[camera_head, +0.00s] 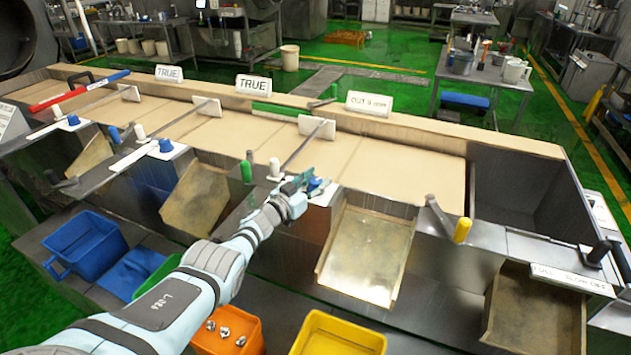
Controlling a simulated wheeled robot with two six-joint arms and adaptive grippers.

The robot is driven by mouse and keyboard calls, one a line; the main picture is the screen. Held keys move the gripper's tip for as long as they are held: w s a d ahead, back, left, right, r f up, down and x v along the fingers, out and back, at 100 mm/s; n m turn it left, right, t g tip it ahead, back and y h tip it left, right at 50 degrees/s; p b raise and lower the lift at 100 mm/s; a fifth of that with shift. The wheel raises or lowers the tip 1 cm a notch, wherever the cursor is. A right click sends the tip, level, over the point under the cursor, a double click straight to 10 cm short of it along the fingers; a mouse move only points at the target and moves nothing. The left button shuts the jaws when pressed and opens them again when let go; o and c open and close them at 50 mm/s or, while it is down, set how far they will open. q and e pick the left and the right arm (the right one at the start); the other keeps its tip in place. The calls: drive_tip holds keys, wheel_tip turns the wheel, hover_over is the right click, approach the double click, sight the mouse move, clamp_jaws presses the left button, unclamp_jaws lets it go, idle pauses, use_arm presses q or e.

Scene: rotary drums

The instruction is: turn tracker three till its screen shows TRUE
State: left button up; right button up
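Three white screens stand along the back ledge. The left screen (169,73) and the middle screen (253,84) read TRUE. The right screen (369,103) reads OUT and what looks like 9 mm. On the front edge, a blue knob (73,119) and another blue knob (166,145) sit on white plates at the left. My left gripper (304,181) is at a third blue knob (319,184), beside a white post (275,168). The fingers overlap this knob in the view, and their grip cannot be made out. My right gripper is out of view.
A green-handled lever (246,171) stands left of my gripper and a yellow-handled one (462,230) to the right. Metal chutes (365,253) slope from the front. Blue (85,244), orange (238,318) and yellow (338,335) bins stand below. Long rods cross the tan bed.

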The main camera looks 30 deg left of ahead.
sight(315, 180)
use_arm(q)
drive_tip(key=shift+o, duration=1)
wheel_tip(315, 180, up, 10)
drive_tip(key=shift+a, duration=0.1)
